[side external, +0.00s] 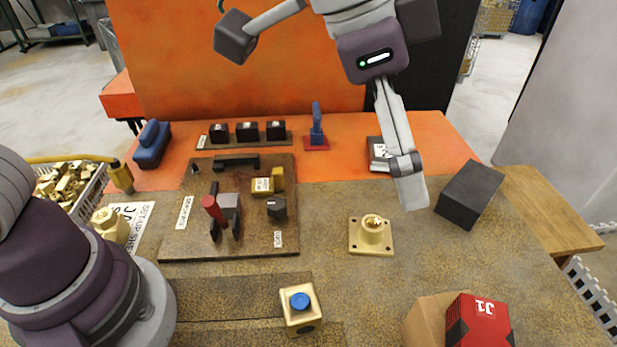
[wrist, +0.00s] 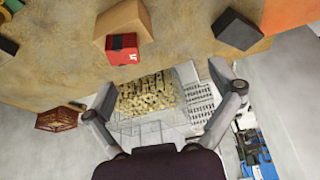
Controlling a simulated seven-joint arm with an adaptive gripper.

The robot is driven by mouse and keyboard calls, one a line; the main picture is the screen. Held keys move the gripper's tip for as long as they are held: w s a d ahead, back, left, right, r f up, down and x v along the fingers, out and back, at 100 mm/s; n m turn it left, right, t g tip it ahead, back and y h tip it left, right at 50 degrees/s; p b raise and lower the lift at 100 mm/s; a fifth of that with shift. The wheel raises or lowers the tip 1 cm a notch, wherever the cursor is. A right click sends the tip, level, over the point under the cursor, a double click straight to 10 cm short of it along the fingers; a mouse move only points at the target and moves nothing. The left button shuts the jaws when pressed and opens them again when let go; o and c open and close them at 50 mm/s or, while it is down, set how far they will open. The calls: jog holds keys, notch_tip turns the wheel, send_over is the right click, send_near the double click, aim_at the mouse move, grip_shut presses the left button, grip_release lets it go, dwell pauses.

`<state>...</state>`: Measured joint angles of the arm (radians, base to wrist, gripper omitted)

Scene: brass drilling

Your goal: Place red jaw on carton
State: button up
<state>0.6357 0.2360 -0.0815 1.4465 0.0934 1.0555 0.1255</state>
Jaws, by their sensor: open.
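A dark block (side external: 470,192) stands right of my gripper. A brass flange (side external: 371,236) is below-left of it. A brass block with a blue top (side external: 301,309) is at the front. A fixture board (side external: 255,243) lies left. Bare bench separates the flange and carton.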

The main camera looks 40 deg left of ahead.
jog(key=s+a+f+n+t+y, duration=0.1)
jog(key=s+a+n, duration=0.1)
jog(key=a, duration=0.5)
jog(key=s+a+f+n+y, duration=0.1)
jog(key=s+a+n, duration=0.2)
jog(key=a+n, duration=0.2)
jog(key=s+a+f+n+t+y, duration=0.1)
jog(key=s+a+n, duration=0.1)
jog(key=a, duration=0.8)
jog(key=shift+s+a+n+t+y, duration=0.25)
jog(key=shift+n+t+y, duration=0.05)
jog(key=shift+n, duration=0.5)
